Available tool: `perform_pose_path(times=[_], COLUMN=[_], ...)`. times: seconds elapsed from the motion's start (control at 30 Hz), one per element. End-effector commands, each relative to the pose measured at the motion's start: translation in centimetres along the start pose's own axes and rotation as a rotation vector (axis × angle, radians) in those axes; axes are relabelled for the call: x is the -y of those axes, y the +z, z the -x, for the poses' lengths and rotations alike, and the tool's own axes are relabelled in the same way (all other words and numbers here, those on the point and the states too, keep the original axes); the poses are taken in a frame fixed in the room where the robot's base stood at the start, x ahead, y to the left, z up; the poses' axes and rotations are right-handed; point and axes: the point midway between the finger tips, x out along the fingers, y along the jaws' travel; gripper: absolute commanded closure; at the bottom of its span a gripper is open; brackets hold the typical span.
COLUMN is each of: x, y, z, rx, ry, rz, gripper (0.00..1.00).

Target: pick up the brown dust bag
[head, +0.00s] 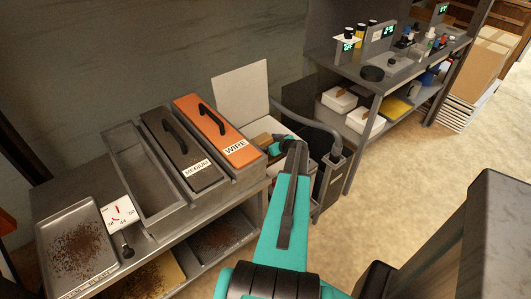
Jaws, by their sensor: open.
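A small brown block-like thing, which looks like the brown dust bag (262,139), shows at the open white-lidded unit, just right of the orange case. My gripper (272,147) is at the end of my teal arm, close beside the bag's right side. It is open. The fingers are small and partly hidden by my wrist, so I cannot tell whether they touch the bag or stand around it. My arm also hides part of the unit.
A white lid (241,88) stands upright behind the bag. A grey hose (310,124) runs to a dark canister (329,180) on the right. WIRE (216,130) and MEDIUM (178,150) cases and a tray with brown debris (77,247) are left. Open floor lies right.

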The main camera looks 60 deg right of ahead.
Motion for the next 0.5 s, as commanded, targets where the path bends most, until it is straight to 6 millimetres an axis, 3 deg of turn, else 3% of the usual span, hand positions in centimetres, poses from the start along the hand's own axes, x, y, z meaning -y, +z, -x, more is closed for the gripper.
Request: perform_pose_path(times=[0.5], x=[-0.02], y=[0.03], z=[-0.71], rx=[0.000], ry=[0.000], rz=[0.000], gripper=[0.08])
